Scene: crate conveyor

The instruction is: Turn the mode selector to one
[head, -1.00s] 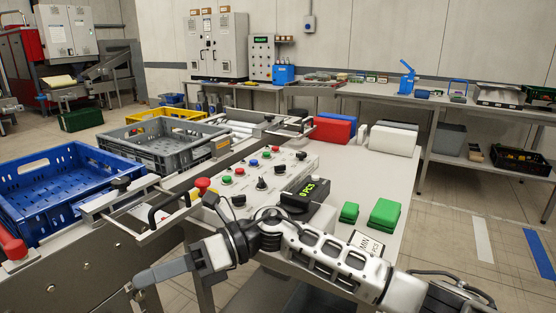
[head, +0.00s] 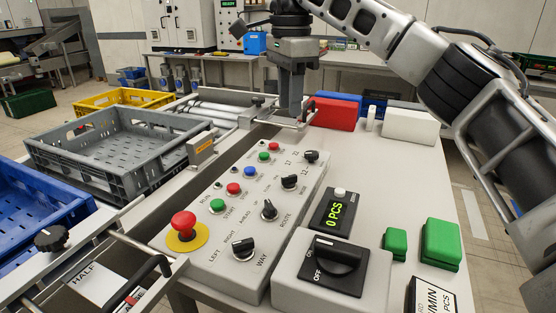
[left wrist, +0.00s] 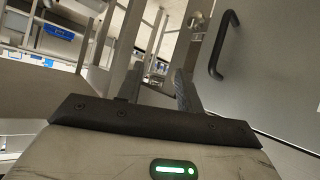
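The control panel (head: 215,262) carries several black rotary selectors in the head view. One is marked LEFT, RIGHT and WAY (head: 243,247), one AHEAD and ROUTE (head: 269,210). A third selector (head: 289,182) has small number marks, and a fourth (head: 311,157) sits at the far end. I cannot read which one is called mode. My right gripper (head: 293,112) points down beyond the panel's far end, clear of the selectors; its fingers overlap, so its opening cannot be told. My left gripper (left wrist: 157,88) shows two fingers apart with nothing between them.
A red emergency button (head: 183,224) and coloured push buttons share the panel. A grey crate (head: 95,168) lies left. The table's middle is clear.

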